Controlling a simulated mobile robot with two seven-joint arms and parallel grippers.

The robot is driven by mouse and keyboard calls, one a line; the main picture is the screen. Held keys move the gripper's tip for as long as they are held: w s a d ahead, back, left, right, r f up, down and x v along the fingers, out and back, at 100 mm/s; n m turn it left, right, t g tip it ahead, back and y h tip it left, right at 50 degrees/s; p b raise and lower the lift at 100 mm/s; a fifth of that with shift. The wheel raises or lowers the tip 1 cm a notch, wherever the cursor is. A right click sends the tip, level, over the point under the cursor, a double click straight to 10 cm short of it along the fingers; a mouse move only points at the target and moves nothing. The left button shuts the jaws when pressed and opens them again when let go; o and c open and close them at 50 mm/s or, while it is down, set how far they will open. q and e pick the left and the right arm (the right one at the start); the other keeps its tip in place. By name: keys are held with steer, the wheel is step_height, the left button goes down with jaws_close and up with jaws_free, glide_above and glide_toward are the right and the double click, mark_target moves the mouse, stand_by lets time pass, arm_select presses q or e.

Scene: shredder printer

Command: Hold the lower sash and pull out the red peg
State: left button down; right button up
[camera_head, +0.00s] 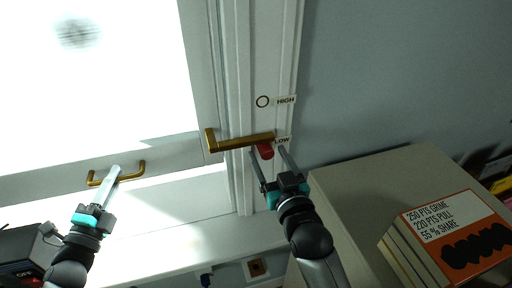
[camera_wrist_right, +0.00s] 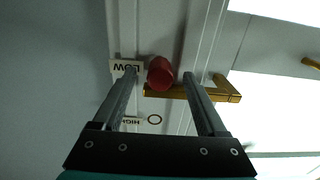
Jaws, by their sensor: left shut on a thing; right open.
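The lower sash (camera_head: 170,150) is the white window frame at the left, with a brass handle (camera_head: 133,177) on its bottom rail. My left gripper (camera_head: 112,175) is shut on that handle. The red peg (camera_head: 265,151) sticks out of the window jamb beside the LOW label, just under a brass bar (camera_head: 240,142). My right gripper (camera_head: 268,152) is open, with one finger on each side of the peg. In the right wrist view the peg (camera_wrist_right: 160,72) lies between the two fingers (camera_wrist_right: 165,80), with a gap on both sides.
An empty round hole (camera_head: 262,101) beside the HIGH label sits above the peg. A beige box (camera_head: 370,170) with an orange-covered stack (camera_head: 455,235) stands at the right. A dark device (camera_head: 22,250) is at the lower left.

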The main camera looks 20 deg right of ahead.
steer(key=shift+w, duration=0.75)
jaws_close()
stand_by(0.9)
stand_by(0.5)
stand_by(0.4)
steer(key=shift+s, duration=0.65)
stand_by(0.9)
